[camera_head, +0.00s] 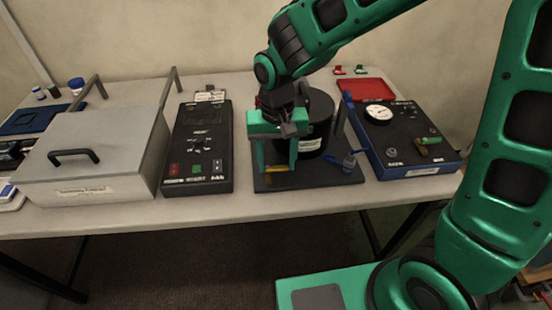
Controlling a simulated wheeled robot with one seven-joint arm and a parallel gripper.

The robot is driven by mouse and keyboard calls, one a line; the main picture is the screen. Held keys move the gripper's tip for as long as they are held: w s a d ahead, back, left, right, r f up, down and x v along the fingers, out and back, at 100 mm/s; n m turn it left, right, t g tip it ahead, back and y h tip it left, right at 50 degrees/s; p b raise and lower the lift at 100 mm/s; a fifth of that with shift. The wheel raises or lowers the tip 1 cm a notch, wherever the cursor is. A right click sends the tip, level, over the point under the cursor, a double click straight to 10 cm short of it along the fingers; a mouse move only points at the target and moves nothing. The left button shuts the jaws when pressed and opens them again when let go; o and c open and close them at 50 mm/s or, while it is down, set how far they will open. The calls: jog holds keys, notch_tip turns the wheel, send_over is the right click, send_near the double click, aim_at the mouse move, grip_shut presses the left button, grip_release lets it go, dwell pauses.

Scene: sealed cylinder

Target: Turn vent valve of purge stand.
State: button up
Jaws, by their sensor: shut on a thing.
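A black stand (318,181) holds an upright black cylinder (320,107) with a white label on its front. A yellow handle (276,169) sits low at the stand's front left, and a blue handle (335,158) sits to its right. My gripper (279,165) points down at the front left of the cylinder. Its green fingers are closed on the yellow handle and partly hide it. The handle labels are too small to read, so I cannot tell which one is marked vent.
Right of the stand is a blue box (408,138) with a round gauge and green and yellow handles. A red tray (366,88) lies behind it. A black control panel (198,148) and a grey lidded case (95,150) stand left. The table's front strip is clear.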

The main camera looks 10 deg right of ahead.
jog(key=shift+w+r, duration=0.1)
jog(key=shift+w, duration=0.15)
jog(key=o, duration=1)
jog(key=shift+o, duration=0.2)
jog(key=shift+s, duration=0.15)
notch_tip(320, 180, up, 11)
jog(key=shift+f, duration=0.2)
jog(key=shift+d, duration=0.1)
